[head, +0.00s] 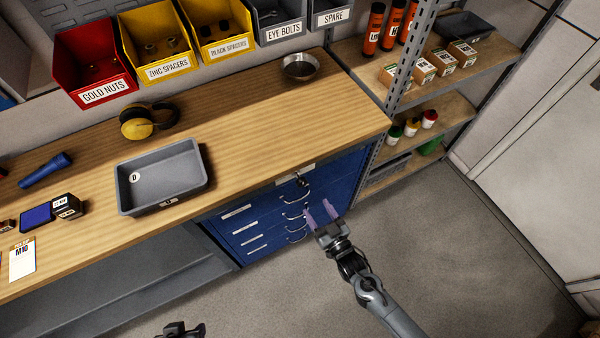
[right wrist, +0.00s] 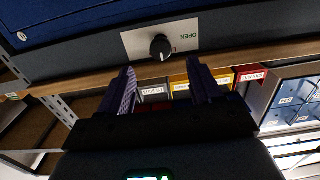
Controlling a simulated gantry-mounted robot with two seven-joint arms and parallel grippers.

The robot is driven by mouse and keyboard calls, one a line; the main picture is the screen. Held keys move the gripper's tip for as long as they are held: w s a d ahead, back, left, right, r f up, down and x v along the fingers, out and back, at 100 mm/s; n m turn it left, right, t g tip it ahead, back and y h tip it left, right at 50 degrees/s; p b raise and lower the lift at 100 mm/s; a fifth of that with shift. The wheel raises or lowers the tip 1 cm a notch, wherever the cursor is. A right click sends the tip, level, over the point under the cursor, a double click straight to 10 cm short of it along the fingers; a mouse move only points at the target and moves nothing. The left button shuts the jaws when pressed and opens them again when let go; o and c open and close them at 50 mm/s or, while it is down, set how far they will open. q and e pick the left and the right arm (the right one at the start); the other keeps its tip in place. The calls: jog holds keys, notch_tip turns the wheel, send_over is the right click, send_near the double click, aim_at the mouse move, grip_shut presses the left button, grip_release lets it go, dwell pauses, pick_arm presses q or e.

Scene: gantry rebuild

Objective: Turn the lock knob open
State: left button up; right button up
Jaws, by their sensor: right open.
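The lock knob (head: 300,179) is a small dark knob at the top of the blue drawer cabinet, just under the bench top's front edge. A light line shows on the knob's lower part. My right gripper (head: 318,207) is open and empty, in front of the drawers and below the knob. Its purple fingers (right wrist: 162,78) are apart from the knob. My left gripper (head: 181,330) is partly visible at the bottom edge; its jaws are unclear.
Blue drawers (head: 265,215) with curved metal handles lie below the knob. The bench top (head: 260,130) carries a grey tray (head: 127,190), yellow earmuffs (head: 140,123) and a metal bowl (head: 299,67). A shelf rack (head: 400,80) stands at right. The floor (head: 450,260) in front is clear.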

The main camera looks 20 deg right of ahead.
aim_at(303, 184)
jog(key=w, duration=0.3)
jog(key=w+a+r, duration=0.1)
jog(key=w, duration=0.3)
jog(key=w+b, duration=0.1)
jog(key=w, duration=0.3)
jog(key=shift+w+a+r, duration=0.2)
jog(key=shift+c, duration=0.3)
jog(key=c, duration=1)
